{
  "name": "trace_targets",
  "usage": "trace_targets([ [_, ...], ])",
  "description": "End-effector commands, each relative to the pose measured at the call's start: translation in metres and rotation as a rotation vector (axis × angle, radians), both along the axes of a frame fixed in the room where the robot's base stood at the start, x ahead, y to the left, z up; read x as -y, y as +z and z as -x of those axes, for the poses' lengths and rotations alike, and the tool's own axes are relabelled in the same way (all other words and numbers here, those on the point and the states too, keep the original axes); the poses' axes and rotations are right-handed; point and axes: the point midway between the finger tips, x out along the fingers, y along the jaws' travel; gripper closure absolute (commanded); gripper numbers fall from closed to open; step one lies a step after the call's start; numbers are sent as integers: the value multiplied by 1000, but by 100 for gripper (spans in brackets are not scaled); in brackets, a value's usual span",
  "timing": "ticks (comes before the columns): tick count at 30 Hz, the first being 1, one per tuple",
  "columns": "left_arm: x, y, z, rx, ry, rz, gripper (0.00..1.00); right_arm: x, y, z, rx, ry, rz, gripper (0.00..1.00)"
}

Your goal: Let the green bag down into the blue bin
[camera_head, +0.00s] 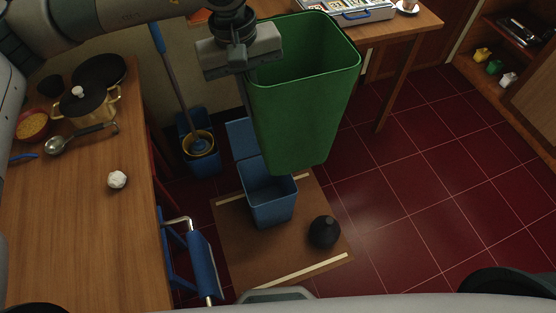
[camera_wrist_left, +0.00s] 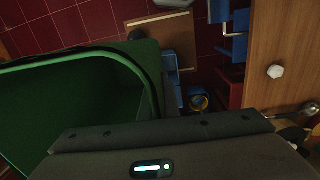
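The green bag (camera_head: 305,100) looks like a stiff, open-topped green container. It hangs upright in the air, and its near rim side is at my left gripper (camera_head: 246,82), which appears closed on that rim. The fingertips are partly hidden. The blue bin (camera_head: 270,200) stands on a brown mat below, its lid (camera_head: 241,138) raised at the back. The green bag's bottom is above and a little right of the bin's opening, apart from it. In the left wrist view the bag (camera_wrist_left: 90,95) fills the left side. My right gripper is not in view.
A brown mat (camera_head: 235,245) carries a dark round object (camera_head: 324,231) right of the bin. A blue bucket with a mop (camera_head: 200,145) stands behind left. A wooden table (camera_head: 85,220) with pots is left; a blue-framed stand (camera_head: 200,260) is beside it. Red floor is clear right.

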Motion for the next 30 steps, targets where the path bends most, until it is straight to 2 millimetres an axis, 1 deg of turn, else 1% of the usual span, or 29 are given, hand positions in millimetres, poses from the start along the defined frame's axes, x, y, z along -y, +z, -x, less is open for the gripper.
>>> trace_targets([
  [1, -18, -2, -4, 0, -12, 0, 100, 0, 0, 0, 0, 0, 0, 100],
  [3, -39, -4, -7, 1, -38, -1, 100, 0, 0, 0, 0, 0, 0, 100],
  [8, -88, -8, -12, 7, -98, -5, 100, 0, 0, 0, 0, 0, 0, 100],
  [12, -129, -12, -12, 11, -151, -11, 100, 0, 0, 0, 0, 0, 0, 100],
  [15, -153, -14, -10, 13, -183, -15, 100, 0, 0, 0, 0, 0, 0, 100],
  [18, -170, -16, -8, 16, -208, -19, 100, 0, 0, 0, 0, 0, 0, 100],
  [21, -182, -17, -6, 17, -225, -21, 100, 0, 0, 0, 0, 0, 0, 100],
  [25, -188, -17, -5, 18, -237, -23, 100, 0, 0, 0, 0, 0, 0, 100],
  [30, -189, -17, -5, 18, -238, -24, 100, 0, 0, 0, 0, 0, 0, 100],
])
